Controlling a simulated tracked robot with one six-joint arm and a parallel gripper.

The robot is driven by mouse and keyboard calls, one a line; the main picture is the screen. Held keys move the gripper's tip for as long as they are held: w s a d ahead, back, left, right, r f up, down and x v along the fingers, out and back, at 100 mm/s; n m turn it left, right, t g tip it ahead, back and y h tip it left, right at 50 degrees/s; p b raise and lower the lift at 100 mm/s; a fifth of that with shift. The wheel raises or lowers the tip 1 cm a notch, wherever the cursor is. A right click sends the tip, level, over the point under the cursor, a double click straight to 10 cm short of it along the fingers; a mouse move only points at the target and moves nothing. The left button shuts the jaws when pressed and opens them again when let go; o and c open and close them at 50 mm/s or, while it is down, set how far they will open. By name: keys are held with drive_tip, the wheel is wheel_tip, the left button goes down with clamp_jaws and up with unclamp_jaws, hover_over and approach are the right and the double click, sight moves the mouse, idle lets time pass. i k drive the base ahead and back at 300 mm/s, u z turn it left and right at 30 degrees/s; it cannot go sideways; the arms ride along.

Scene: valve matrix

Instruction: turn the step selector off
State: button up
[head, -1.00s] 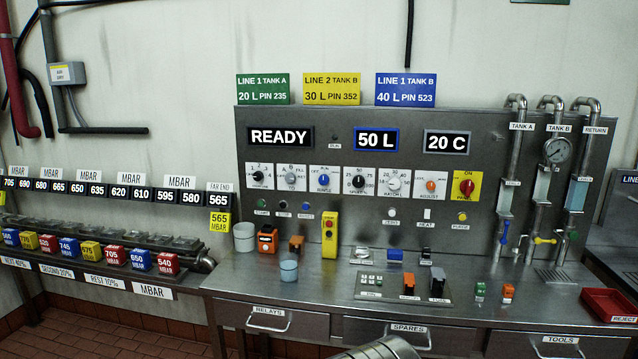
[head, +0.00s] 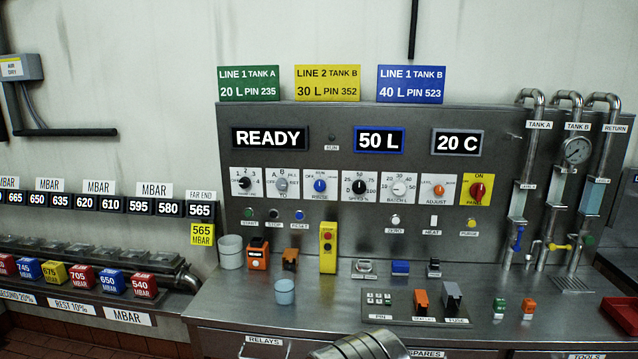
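A row of square dial plates runs across the steel control panel (head: 460,114) in the head view. The leftmost plate carries a black knob (head: 244,183) with a scale of numbers from 1 to 4; it looks like the step selector, but its small label cannot be read. The knob's exact pointing is too small to tell. Beside it is a grey knob (head: 281,185) marked A and B, then a blue knob (head: 320,185). A metal cylinder, likely part of my arm, shows at the bottom edge; my gripper is not in view.
The steel bench below the panel holds a white cup (head: 231,255), a blue cup (head: 284,291), an orange box (head: 258,255) and a yellow pendant (head: 328,248). Vertical pipes (head: 566,185) stand at the right. The space before the leftmost dials looks clear above these items.

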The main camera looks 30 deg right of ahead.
sight(319, 185)
drive_tip(key=u, duration=0.05)
drive_tip(key=i, duration=1.15)
